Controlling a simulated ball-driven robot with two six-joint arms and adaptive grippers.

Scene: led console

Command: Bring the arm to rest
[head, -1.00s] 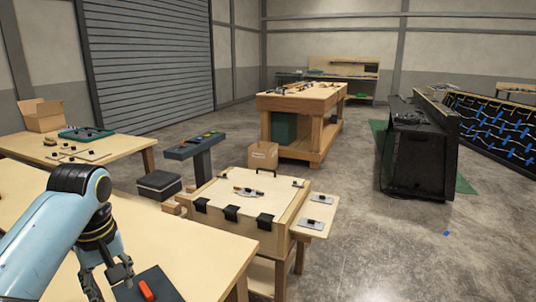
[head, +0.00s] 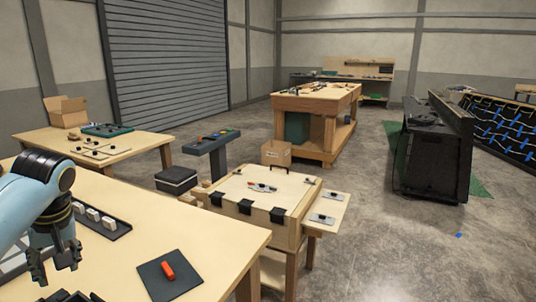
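My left arm comes in from the left edge in the head view, with a pale blue link and dark joints. My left gripper (head: 55,269) points down over the left part of the near wooden table (head: 215,235). Its two dark fingers stand apart, and I see nothing between them. A dark square plate (head: 185,287) with a red-orange piece (head: 168,270) on it lies on the table, to the right of the gripper and clear of it. My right gripper is not in view.
Beside the gripper is a dark tray (head: 118,232) with several white blocks. Dark items (head: 72,297) show at the bottom edge. Beyond the table stand a wooden console (head: 238,191) with black straps and a dark pedestal panel (head: 211,143). Concrete floor is open on the right.

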